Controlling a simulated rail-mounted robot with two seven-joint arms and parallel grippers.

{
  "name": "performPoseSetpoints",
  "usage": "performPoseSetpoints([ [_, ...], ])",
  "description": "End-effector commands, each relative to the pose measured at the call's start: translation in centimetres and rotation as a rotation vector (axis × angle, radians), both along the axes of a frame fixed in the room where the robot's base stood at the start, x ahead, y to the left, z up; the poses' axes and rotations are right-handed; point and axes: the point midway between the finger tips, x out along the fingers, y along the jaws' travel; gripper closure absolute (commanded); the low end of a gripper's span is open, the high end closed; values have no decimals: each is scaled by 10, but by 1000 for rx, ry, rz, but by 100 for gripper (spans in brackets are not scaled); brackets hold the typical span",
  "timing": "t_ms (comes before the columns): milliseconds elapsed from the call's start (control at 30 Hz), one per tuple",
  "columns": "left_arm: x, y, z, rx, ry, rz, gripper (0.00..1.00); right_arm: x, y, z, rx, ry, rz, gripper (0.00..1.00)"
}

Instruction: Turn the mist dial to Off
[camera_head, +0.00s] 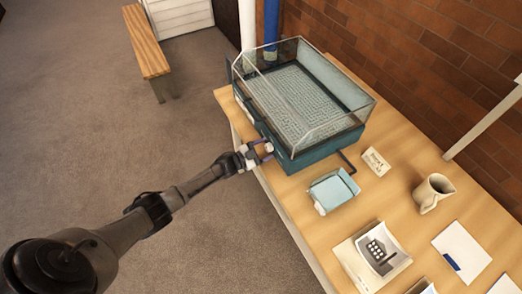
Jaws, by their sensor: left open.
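A teal box with a clear cover (322,150) stands on the wooden table, with a pale mesh-like surface inside. My left gripper (264,151) is open at the lower part of the box's front side, near its right end. A small pale round spot shows at its fingertips. It may be the mist dial, but it is too small to tell, and no dial marking can be read. I cannot tell whether the fingers touch it. My right gripper is not in view.
A brick wall runs behind. A wooden bench (147,42) stands on the open carpet.

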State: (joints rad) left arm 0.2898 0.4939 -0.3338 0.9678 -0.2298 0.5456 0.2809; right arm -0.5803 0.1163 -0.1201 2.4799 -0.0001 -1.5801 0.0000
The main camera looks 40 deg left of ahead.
Motion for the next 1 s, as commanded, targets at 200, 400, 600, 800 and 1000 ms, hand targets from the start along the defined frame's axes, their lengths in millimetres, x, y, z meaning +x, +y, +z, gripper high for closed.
performPoseSetpoints([
  [200, -19, 8, 0, 2, 3, 0, 34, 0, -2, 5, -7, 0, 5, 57],
  [400, -56, 21, 1, 1, 3, 0, 34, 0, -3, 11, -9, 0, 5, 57],
  [600, -91, 34, 0, 1, 3, 0, 34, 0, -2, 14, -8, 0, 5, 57],
  [800, -116, 44, 0, 1, 2, 0, 34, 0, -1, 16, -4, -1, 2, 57],
  [1000, -127, 48, 0, 0, 1, 0, 34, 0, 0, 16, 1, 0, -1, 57],
])
